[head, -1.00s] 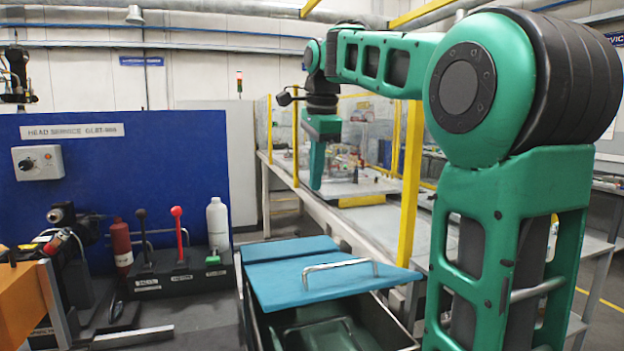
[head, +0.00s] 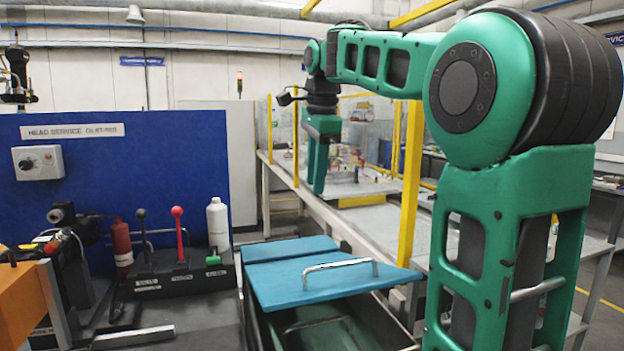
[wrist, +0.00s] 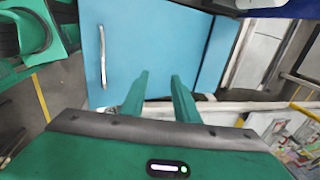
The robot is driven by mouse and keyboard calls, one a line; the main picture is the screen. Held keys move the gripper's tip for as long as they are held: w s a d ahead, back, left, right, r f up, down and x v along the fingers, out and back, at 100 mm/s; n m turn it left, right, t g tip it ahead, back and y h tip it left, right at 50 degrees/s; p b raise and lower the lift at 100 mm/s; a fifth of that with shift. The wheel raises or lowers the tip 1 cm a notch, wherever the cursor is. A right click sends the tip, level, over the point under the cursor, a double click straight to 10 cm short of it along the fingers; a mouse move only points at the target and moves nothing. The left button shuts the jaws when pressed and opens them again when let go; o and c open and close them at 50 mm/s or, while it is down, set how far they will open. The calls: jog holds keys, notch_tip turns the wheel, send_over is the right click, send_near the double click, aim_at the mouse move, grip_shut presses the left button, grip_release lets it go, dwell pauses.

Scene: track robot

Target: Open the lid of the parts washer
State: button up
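The parts washer (head: 395,325) is a dark open-topped tank at the bottom centre of the head view. Its blue lid (head: 290,285) has a silver bar handle (head: 340,265) near the front edge. The lid's front edge stands above the tank rim, and the inside shows beneath it. In the wrist view the lid (wrist: 150,40) fills the upper middle, with the handle (wrist: 102,55) left of the fingers. My gripper (head: 318,188) points down beyond the lid, apart from it and the handle. Its two fingers (wrist: 159,80) are apart with nothing between them.
A blue panel (head: 110,180) stands at the left, with a black tray (head: 165,282) of levers and a white bottle (head: 217,225) before it. A yellow post (head: 411,185) and a long bench (head: 330,215) stand behind the washer. My arm covers the right side.

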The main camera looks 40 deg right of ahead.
jog(key=shift+r, duration=0.15)
jog(key=v, duration=1)
jog(key=shift+r, duration=0.2)
jog(key=shift+c, duration=0.7)
